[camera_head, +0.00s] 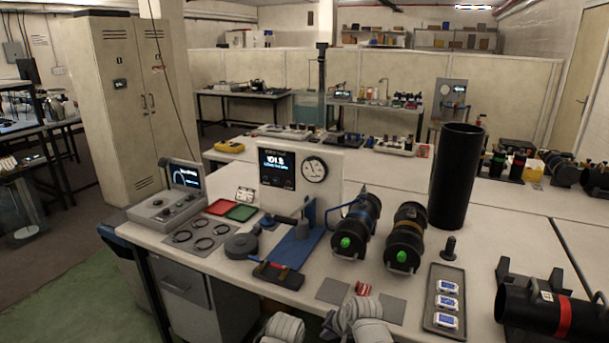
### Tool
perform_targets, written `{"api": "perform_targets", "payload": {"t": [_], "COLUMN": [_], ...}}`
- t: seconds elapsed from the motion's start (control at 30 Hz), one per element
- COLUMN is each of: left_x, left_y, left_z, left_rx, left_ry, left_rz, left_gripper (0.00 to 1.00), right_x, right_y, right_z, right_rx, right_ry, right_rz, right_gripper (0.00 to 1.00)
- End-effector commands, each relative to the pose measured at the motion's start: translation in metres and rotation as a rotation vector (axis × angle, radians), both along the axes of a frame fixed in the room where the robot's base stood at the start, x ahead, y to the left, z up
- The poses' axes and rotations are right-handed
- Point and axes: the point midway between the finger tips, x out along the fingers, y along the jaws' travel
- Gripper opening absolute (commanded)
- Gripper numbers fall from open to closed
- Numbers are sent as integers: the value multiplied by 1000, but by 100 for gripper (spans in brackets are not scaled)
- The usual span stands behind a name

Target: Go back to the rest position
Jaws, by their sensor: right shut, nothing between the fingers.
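My right gripper (355,308) shows at the bottom edge, in front of the table's front edge. It is grey, foreshortened and partly cut off by the picture's lower border. It is shut with nothing held. More grey parts of my own show just to its left at the bottom edge. My left gripper's fingers are not in view. A small red-and-white item (363,288) lies between two grey squares on the table, just beyond my right gripper.
The white table (480,225) holds a tall black cylinder (457,178), two black cylinders with green knobs (347,243), a grey tray (444,303) and a gauge panel (300,178). A black cylinder with a red band (562,316) lies at right. A blue stand (297,245) is left of centre.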

Motion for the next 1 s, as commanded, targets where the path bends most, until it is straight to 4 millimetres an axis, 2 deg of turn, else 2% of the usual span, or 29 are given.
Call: {"api": "perform_targets", "payload": {"t": [0.03, 0.23, 0.53, 0.6, 1.0], "left_x": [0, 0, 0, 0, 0], "left_y": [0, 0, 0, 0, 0], "left_z": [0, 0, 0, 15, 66], "left_rx": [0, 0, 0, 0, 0], "left_ry": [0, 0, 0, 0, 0], "left_rz": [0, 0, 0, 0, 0], "left_gripper": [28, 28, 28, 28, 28], "right_x": [-8, -39, -88, -91, -123], "right_y": [-12, -56, -114, -96, -31], "right_z": [-5, -20, -30, -15, 36], "right_rx": [-46, -211, -379, -389, -469], "right_ry": [25, 142, 332, 332, 370], "right_rz": [33, 171, 356, 392, 575], "right_gripper": [0, 0, 0, 0, 0]}}
